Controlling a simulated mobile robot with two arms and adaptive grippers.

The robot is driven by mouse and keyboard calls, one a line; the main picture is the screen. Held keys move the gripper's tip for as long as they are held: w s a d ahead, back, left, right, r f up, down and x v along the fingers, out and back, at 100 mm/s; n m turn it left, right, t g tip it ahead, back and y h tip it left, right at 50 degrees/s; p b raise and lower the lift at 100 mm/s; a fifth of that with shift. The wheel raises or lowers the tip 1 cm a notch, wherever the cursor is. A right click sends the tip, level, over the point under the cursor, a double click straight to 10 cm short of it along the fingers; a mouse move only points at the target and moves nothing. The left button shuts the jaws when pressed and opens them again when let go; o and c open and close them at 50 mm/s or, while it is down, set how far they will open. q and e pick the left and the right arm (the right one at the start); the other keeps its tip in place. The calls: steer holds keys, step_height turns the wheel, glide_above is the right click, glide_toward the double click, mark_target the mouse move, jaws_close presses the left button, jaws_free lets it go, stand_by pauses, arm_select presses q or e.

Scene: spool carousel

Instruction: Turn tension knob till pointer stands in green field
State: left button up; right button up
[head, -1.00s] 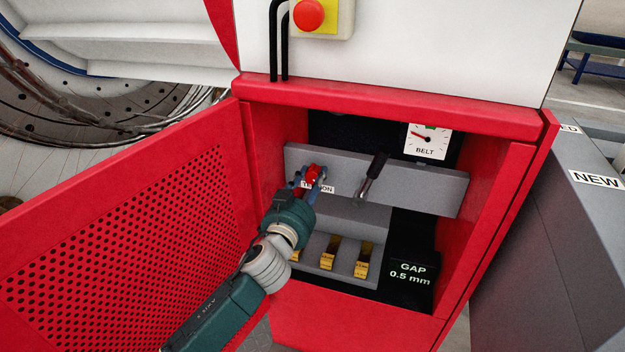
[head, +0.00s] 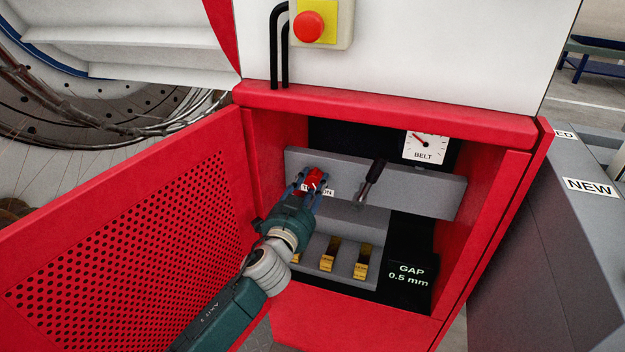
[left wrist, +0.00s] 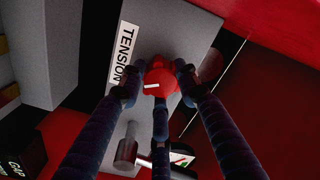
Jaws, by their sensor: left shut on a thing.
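The red tension knob (head: 315,179) sits on the grey panel (head: 420,185) inside the open red cabinet. My left gripper (head: 311,187) is shut on the knob. In the left wrist view the red knob (left wrist: 160,78) with a white mark lies between the fingers (left wrist: 160,90), beside the TENSION label (left wrist: 123,55). The BELT gauge (head: 426,147) is at the upper right of the cabinet. Its dark red pointer aims to the upper left; the green field is hidden behind the cabinet's top edge in the head view. My right gripper is not in view.
A dark-handled lever (head: 372,178) stands right of the knob. Several yellow-tagged pieces (head: 328,262) sit in slots below, left of a black GAP 0.5 mm block (head: 409,273). The perforated red door (head: 130,235) stands open at left. A red button (head: 309,26) is above.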

arm_select(q)
steer(key=m, duration=0.1)
steer(key=m+p, duration=0.1)
steer(key=m, duration=0.2)
steer(key=shift+a+f+m+p, duration=0.2)
steer(key=shift+f+m+p, duration=0.1)
steer(key=shift+p, duration=0.1)
steer(key=m+p, duration=0.1)
steer(key=m, duration=0.4)
steer(key=shift+a+r+p, duration=0.1)
steer(key=shift+p, duration=0.25)
steer(key=shift+w+m+p, duration=0.1)
steer(key=shift+m+p, duration=0.25)
steer(key=shift+m, duration=1.05)
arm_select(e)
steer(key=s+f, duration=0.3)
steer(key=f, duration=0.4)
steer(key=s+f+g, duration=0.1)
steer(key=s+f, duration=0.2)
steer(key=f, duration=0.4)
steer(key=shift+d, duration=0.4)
arm_select(q)
steer(key=shift+r, duration=0.1)
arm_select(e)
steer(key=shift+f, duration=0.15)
arm_select(q)
steer(key=o, duration=1.1)
steer(key=shift+a, duration=0.15)
steer(key=shift+o, duration=0.2)
